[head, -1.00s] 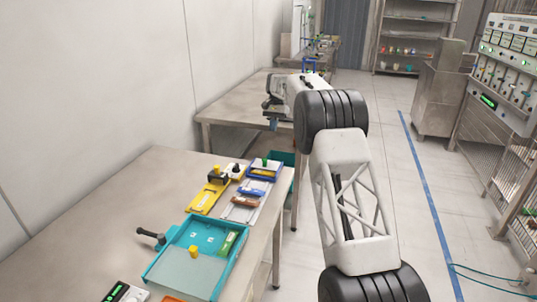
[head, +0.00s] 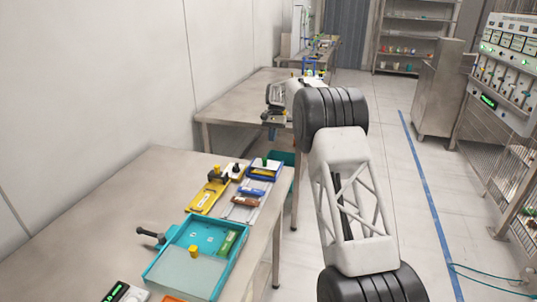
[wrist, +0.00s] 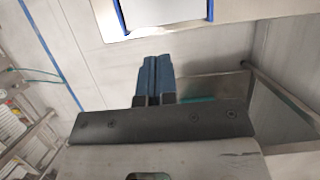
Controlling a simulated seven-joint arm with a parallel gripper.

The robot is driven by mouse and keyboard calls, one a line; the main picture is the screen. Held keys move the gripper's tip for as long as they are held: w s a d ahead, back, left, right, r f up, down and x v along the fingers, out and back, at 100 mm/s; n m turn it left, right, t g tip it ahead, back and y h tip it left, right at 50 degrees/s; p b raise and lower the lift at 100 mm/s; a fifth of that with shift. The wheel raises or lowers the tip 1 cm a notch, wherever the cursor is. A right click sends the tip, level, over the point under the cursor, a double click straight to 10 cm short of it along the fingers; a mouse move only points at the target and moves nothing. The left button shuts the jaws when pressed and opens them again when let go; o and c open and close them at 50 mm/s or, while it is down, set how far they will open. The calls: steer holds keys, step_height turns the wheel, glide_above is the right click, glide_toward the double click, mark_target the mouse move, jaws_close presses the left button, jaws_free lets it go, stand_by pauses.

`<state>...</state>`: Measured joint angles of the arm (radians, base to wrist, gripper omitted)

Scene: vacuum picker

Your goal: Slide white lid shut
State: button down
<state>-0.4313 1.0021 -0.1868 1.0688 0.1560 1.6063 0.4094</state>
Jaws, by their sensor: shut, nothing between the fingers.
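A small white lid (head: 233,174) with a dark knob shows on the near table in the head view, between a yellow slide piece and a blue-framed piece. How far it is open is too small to tell. My gripper (head: 272,132) is in the air beyond the far end of the near table, apart from the lid. In the wrist view my gripper's blue fingers (wrist: 155,65) are together and empty. A pale plate with blue side edges (wrist: 165,12) shows at the top of the wrist view, apart from the fingers; I cannot tell which piece it is.
The yellow slide piece (head: 202,202) and blue-framed piece (head: 278,171) flank the white lid. A teal tray (head: 160,275) with a clouded cover and yellow knob lies nearer, beside a black-handled tool (head: 150,234). The near table's left part (head: 90,225) is bare.

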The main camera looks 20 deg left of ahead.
mark_target(266, 167)
steer(key=x, duration=0.5)
steer(key=shift+s+f, duration=0.1)
steer(key=shift+f, duration=0.15)
steer(key=shift+s, duration=2)
steer(key=shift+s, duration=0.15)
steer(key=shift+s, duration=1.8)
steer(key=shift+s+f, duration=0.1)
steer(key=shift+s, duration=0.45)
